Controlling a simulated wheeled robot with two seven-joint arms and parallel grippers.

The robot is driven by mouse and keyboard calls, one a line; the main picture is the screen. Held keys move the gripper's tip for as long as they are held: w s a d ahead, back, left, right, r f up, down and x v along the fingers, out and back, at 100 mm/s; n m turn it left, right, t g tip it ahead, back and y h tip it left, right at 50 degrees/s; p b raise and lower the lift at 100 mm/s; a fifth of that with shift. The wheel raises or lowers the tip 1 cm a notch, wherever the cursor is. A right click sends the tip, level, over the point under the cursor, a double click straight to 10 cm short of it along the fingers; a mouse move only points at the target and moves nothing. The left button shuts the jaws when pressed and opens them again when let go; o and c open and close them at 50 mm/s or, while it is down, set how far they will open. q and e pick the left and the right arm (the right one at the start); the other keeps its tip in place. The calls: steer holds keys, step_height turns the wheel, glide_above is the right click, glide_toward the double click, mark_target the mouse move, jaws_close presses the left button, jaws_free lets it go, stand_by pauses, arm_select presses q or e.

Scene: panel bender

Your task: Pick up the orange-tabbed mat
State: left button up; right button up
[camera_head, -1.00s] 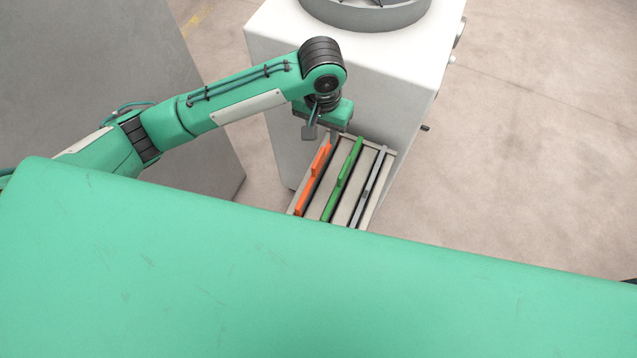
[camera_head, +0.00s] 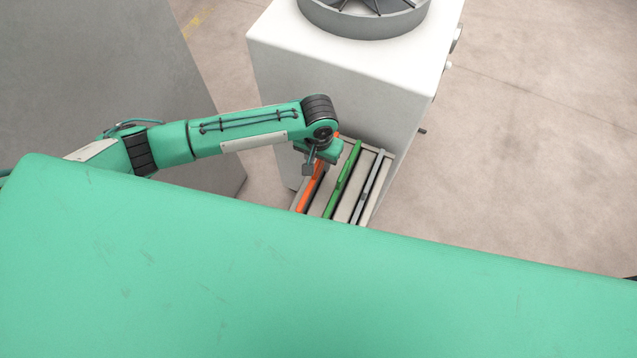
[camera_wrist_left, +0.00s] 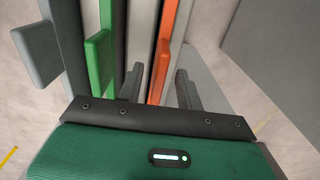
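The orange-tabbed mat (camera_head: 309,193) stands on edge in the leftmost slot of a light rack (camera_head: 344,208) beside the white machine. My left gripper (camera_head: 313,165) is right above it, and the hand hides part of the mat. I see a gap on both sides of the tab. My right gripper is in neither view.
A green-tabbed mat (camera_head: 341,182) and a grey-tabbed mat (camera_head: 368,187) stand in the slots to the right. The white machine (camera_head: 330,85) is just behind. A grey panel (camera_head: 150,70) stands to the left. The floor at right is clear.

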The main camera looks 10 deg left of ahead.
arm_select(q)
steer(key=shift+f, duration=0.9)
steer(key=shift+c, duration=0.5)
jaws_close()
steer(key=shift+r, duration=0.1)
step_height(320, 180, up, 28)
steer(key=b, duration=0.3)
steer(key=shift+b, duration=0.3)
